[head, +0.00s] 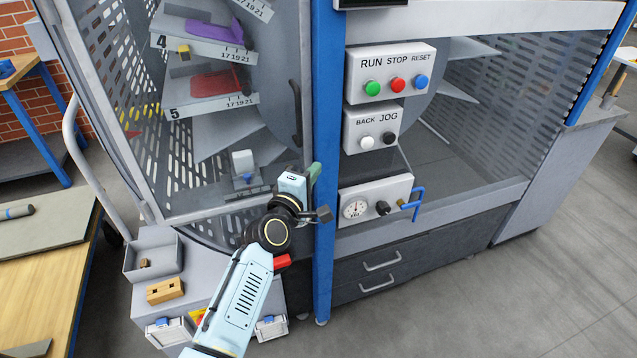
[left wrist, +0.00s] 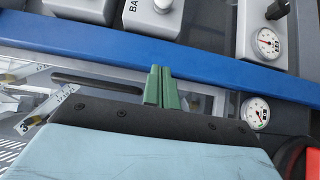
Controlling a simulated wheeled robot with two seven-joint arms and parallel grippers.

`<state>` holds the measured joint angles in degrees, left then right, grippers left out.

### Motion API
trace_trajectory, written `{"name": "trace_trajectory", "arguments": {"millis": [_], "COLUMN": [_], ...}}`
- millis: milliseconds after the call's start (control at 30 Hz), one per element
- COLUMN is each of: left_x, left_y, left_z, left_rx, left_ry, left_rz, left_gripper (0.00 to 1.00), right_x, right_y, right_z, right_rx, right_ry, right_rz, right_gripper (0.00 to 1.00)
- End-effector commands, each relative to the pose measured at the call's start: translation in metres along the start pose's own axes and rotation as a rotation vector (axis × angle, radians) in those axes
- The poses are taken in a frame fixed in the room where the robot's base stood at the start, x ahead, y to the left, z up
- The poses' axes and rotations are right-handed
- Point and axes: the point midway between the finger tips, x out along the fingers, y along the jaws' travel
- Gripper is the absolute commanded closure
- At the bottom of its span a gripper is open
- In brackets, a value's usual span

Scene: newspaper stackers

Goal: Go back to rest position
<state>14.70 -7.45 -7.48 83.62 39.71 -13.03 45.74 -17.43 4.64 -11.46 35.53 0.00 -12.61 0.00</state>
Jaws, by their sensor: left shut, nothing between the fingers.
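My left gripper (head: 313,176) is in front of the machine, beside the blue upright post (head: 324,120) in the head view. In the left wrist view its green fingers (left wrist: 161,88) are together with nothing between them, and their tips point at the blue post (left wrist: 200,62). Whether the tips touch the post I cannot tell. My left arm reaches up from the bottom of the head view. My right gripper is in neither view.
Right of the post are a button panel (head: 390,72), a back and jog panel (head: 371,129) and a gauge panel (head: 375,199) with a blue handle. A grey bin (head: 152,254) and a wooden block (head: 165,291) sit lower left. Open floor (head: 480,300) lies at lower right.

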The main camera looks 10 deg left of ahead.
Motion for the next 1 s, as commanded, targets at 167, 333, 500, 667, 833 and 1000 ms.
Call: {"name": "trace_trajectory", "arguments": {"millis": [167, 333, 500, 667, 833, 1000], "left_x": [-0.024, -0.034, -0.037, -0.043, -0.075, -0.135], "left_y": [-0.001, -0.001, -0.003, -0.044, -0.157, -0.275], "left_z": [0.023, 0.034, 0.036, 0.038, 0.041, 0.043], "left_rx": [-0.003, -0.001, 0.002, 0.065, 0.251, 0.466], "left_ry": [0.0, -0.001, -0.002, -0.009, -0.052, -0.145], "left_rz": [-0.001, -0.001, -0.004, -0.079, -0.282, -0.502], "left_gripper": [1.0, 1.0, 1.0, 1.0, 1.0, 1.0], "right_x": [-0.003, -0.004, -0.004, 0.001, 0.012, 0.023], "right_y": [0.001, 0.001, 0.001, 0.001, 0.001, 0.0], "right_z": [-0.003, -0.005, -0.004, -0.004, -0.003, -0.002], "right_rx": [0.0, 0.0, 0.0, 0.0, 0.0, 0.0], "right_ry": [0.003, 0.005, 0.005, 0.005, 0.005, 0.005], "right_rz": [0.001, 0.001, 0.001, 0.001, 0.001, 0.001], "right_gripper": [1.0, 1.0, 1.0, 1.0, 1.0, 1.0]}}
